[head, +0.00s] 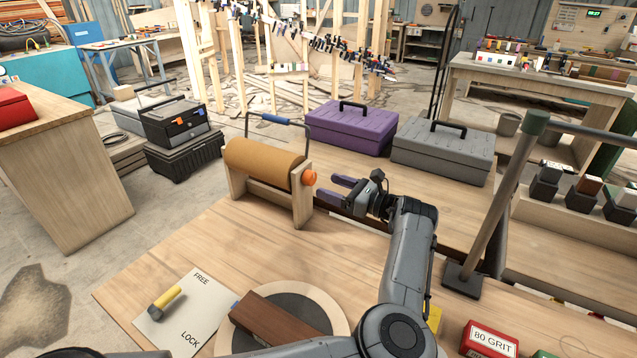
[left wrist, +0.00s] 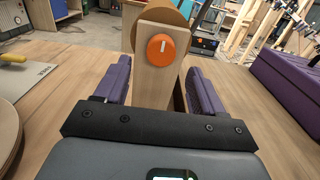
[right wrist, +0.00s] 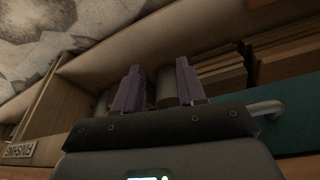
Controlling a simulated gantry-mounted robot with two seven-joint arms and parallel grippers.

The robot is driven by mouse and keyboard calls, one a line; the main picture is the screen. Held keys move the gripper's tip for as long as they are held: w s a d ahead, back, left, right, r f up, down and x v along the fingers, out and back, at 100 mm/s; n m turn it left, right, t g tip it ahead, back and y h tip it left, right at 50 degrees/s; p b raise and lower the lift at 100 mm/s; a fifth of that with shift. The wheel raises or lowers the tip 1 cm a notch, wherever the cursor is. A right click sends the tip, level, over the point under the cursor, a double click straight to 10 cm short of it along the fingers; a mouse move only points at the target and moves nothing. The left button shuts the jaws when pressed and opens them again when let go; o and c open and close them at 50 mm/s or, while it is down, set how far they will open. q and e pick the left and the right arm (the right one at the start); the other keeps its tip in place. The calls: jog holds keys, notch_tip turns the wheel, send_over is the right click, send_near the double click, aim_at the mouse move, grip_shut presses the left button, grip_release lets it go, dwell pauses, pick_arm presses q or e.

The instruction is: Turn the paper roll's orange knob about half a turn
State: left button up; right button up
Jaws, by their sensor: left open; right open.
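The paper roll (head: 262,160) is a brown roll on a wooden stand with a blue-handled bar over it. Its orange knob (head: 309,177) sits on the right end of the stand. In the left wrist view the knob (left wrist: 161,47) faces me, with a white mark pointing nearly straight up. My left gripper (head: 340,188) is open just right of the knob, its purple fingers pointing at it. In the left wrist view the knob shows between and beyond the fingers, apparently untouched. My right gripper (right wrist: 158,85) is open and empty, away from the roll, facing shelving.
Purple (head: 352,127) and grey (head: 444,149) toolboxes stand behind the gripper. A FREE/LOCK card (head: 184,318) with a yellow-handled lever and a round disc (head: 318,312) bearing a brown block lie in front. A slanted grey post (head: 500,200) stands to the right.

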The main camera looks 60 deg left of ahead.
aim_at(314, 181)
pick_arm(q)
jog(key=shift+x, duration=2.55)
jog(key=c, duration=1.1)
jog(key=shift+o, duration=0.2)
jog(key=shift+m+b, duration=0.3)
jog(key=shift+b, duration=0.05)
